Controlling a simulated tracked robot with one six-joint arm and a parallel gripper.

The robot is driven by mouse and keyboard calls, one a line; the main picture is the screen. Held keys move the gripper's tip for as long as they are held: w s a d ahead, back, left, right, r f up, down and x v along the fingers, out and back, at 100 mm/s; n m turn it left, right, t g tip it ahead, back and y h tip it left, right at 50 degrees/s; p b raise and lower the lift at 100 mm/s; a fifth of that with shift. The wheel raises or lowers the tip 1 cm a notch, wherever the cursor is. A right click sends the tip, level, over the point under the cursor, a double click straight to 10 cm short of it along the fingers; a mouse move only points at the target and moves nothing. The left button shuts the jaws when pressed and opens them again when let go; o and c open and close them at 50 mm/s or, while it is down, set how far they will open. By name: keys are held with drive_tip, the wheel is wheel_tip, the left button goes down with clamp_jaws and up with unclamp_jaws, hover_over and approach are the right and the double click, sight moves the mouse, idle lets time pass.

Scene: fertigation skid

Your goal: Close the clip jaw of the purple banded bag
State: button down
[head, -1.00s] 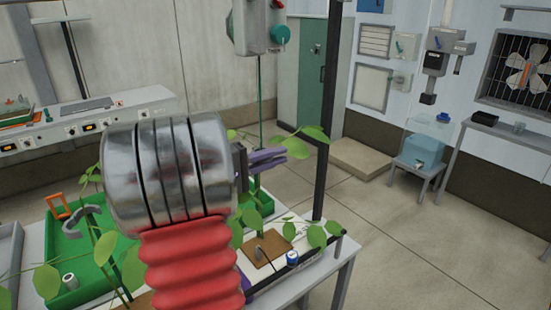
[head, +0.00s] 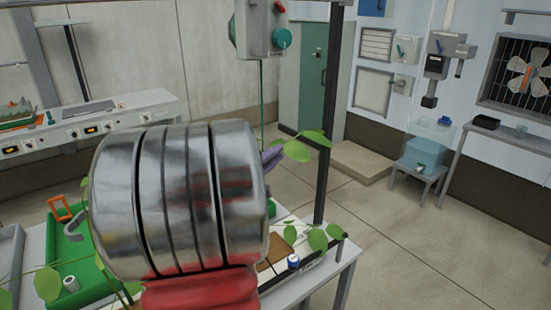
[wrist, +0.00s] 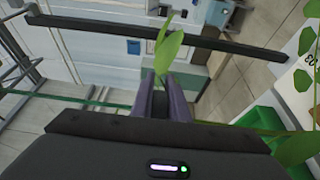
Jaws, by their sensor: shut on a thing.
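My gripper (wrist: 162,92) shows its two purple-grey fingers in the wrist view, close together with a small dark piece (wrist: 160,104) between them. I cannot make out what that piece is. In the head view the fingertips (head: 272,158) show just right of my metal arm link, which hides the rest. A green leaf (wrist: 168,50) lies at the fingertips in the wrist view; a leaf also shows beside them in the head view (head: 298,151). I cannot pick out the purple banded bag or its clip jaw in either view now.
A thin green cord (wrist: 60,100) runs across behind the fingers. A dark post (head: 327,120) stands right of my gripper. The table (head: 345,262) holds a green tray (head: 88,278), a brown board (head: 272,250) and a small blue-and-white can (head: 293,262). Open floor lies at right.

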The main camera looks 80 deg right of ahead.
drive_tip(key=shift+f+t, duration=0.2)
drive_tip(key=shift+t, duration=0.1)
drive_tip(key=c, duration=1.7)
unclamp_jaws()
drive_tip(key=shift+w+d+r, duration=0.1)
drive_tip(key=v, duration=1.4)
drive_tip(key=shift+d+n, duration=0.1)
drive_tip(key=shift+n, duration=0.3)
